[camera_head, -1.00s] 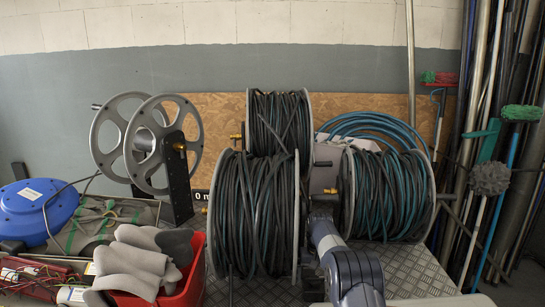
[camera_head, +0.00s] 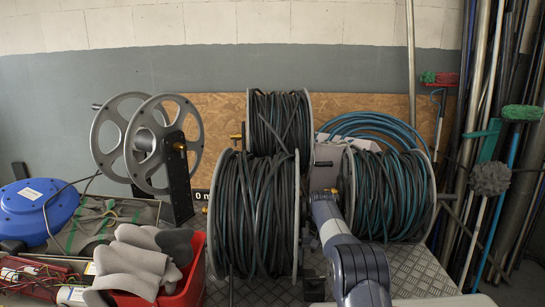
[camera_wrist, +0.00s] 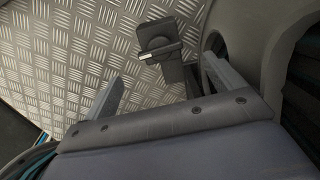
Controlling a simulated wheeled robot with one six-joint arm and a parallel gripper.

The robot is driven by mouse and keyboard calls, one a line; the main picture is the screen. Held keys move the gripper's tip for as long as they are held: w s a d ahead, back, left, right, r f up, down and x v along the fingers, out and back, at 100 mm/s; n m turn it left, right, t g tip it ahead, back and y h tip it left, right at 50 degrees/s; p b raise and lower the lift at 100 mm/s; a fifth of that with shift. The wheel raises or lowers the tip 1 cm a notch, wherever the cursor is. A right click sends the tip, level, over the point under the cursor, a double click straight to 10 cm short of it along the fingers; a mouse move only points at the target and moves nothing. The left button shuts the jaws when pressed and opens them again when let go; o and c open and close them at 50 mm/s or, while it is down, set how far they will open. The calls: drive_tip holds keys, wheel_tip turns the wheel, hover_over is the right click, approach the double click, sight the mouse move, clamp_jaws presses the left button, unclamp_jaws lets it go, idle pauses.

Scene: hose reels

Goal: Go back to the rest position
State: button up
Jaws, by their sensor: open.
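My gripper (camera_wrist: 162,68) is open in the wrist view, with its two grey fingers apart. A dark bracket with a small metal handle (camera_wrist: 160,52) shows beyond the fingertips, above the checkered metal plate. No object is seen held. In the head view my arm reaches in from the bottom, between the large front hose reel (camera_head: 252,215) and the right hose reel (camera_head: 390,195). The gripper itself cannot be made out there.
A third hose reel (camera_head: 279,122) stands behind. An empty grey reel (camera_head: 148,143), a red bin with grey gloves (camera_head: 187,285) and a blue round case (camera_head: 38,210) are at left. Poles and brushes lean at right. Some checkered plate (camera_head: 415,270) is bare at front right.

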sight(315, 277)
wheel_tip(315, 277, down, 7)
drive_tip(key=shift+r, duration=0.15)
drive_tip(key=shift+f, duration=0.35)
drive_tip(key=n, duration=0.8)
drive_tip(key=shift+n, duration=0.4)
drive_tip(key=n+p, duration=0.1)
drive_tip(key=n, duration=0.3)
drive_tip(key=shift+n, duration=0.4)
drive_tip(key=n, duration=0.4)
drive_tip(key=shift+r+n+p, duration=0.1)
drive_tip(key=shift+n+p, duration=0.2)
drive_tip(key=shift+p, duration=0.1)
drive_tip(key=shift+r, duration=2.25)
